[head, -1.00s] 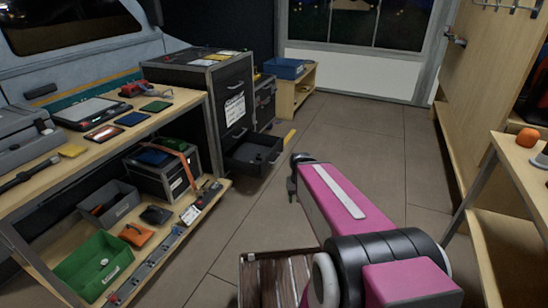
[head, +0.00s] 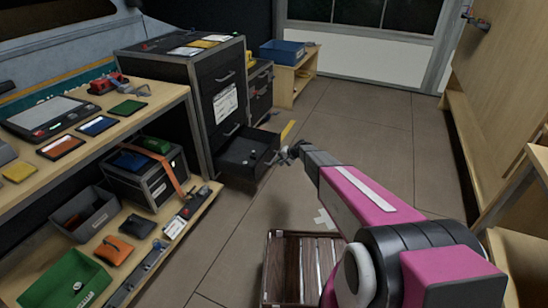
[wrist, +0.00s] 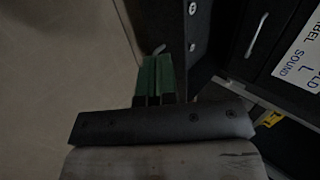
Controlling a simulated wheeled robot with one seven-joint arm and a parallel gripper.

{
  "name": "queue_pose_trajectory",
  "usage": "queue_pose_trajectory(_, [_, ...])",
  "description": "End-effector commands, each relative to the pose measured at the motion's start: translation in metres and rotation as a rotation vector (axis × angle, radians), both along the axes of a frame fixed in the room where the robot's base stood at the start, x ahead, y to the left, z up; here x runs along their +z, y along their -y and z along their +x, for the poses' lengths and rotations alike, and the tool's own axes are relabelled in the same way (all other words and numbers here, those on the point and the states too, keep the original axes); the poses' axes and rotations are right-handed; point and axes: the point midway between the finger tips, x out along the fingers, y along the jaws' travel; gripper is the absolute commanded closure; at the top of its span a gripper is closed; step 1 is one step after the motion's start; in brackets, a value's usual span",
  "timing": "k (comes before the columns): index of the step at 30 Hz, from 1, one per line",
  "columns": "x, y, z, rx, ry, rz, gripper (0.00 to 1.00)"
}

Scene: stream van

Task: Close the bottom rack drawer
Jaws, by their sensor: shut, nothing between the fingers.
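The bottom rack drawer (head: 243,155) is dark and stands pulled out from the black rack (head: 222,85) near the floor, with small items inside. My gripper (head: 288,154) is at the drawer's front, on its right side in the head view. In the wrist view my green fingers (wrist: 154,80) are together and empty, close to a small light handle (wrist: 160,49) on a dark panel, which looks like the drawer (wrist: 160,18). I cannot tell whether they touch. The rack's upper drawer, with a pale handle (wrist: 256,36), looks shut.
A wooden workbench (head: 150,115) with several devices stands left of the rack, and its lower shelf holds bins. A low wooden stand with a blue bin (head: 283,51) is behind. A brown slatted crate (head: 300,265) is at the front. Floor (head: 365,125) right of the drawer is clear.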

Motion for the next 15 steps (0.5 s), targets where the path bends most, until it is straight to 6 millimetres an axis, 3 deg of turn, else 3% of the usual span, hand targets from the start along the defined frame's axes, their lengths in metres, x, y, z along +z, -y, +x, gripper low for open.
queue_pose_trajectory(1, [-0.006,-0.005,0.009,-0.009,-0.001,0.014,1.0])
queue_pose_trajectory(8, [-0.016,-0.018,0.017,-0.019,0.0,0.032,1.0])
queue_pose_trajectory(15, [-0.045,-0.046,0.027,-0.017,-0.001,0.03,1.0])
